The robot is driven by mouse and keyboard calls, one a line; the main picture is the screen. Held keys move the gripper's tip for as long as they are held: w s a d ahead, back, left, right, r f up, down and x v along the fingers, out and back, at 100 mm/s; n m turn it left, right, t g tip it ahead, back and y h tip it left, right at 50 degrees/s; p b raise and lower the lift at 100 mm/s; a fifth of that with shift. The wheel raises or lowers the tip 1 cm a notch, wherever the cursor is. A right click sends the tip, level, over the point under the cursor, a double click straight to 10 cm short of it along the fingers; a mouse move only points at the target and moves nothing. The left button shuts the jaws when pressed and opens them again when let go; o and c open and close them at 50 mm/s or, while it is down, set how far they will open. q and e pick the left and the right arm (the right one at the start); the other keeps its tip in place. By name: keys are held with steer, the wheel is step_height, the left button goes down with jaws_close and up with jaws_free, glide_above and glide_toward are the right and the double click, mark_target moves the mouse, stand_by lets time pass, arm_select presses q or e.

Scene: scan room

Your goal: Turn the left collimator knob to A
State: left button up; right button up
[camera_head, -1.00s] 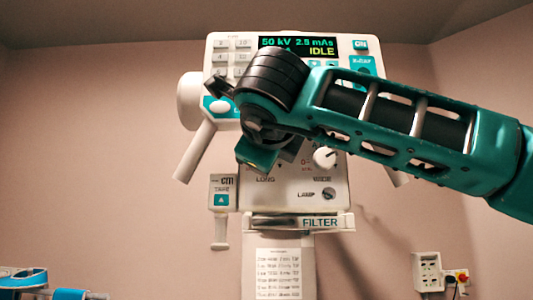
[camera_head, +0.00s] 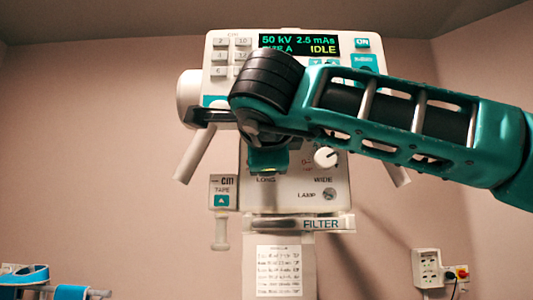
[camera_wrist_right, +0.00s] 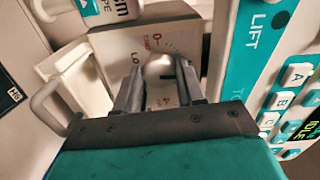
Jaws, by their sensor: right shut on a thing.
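The collimator panel (camera_head: 290,195) hangs below the console and carries the labels LONG and WIDE. The left knob (camera_wrist_right: 158,66), white and rounded, shows in the right wrist view beside the partly hidden LONG label, with a dial scale around it. My right gripper (camera_wrist_right: 159,72) has one finger on each side of this knob and is shut on it. In the head view my right wrist hides the left knob and its pointer setting. The white right knob (camera_head: 325,157) sits uncovered above WIDE. My left gripper is out of view.
The console display (camera_head: 299,45) reads 50 kV, 2.5 mAs, IDLE. A lamp knob (camera_head: 328,194), a filter bar (camera_head: 300,223) and a tape holder (camera_head: 222,191) lie below. A handle (camera_head: 194,152) slants down at left. Wall sockets (camera_head: 427,269) are at lower right.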

stand_by(0.3)
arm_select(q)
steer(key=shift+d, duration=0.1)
arm_select(e)
steer(key=o, duration=1)
steer(key=shift+o, duration=0.2)
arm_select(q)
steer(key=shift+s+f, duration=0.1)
arm_select(e)
steer(key=shift+s, duration=0.1)
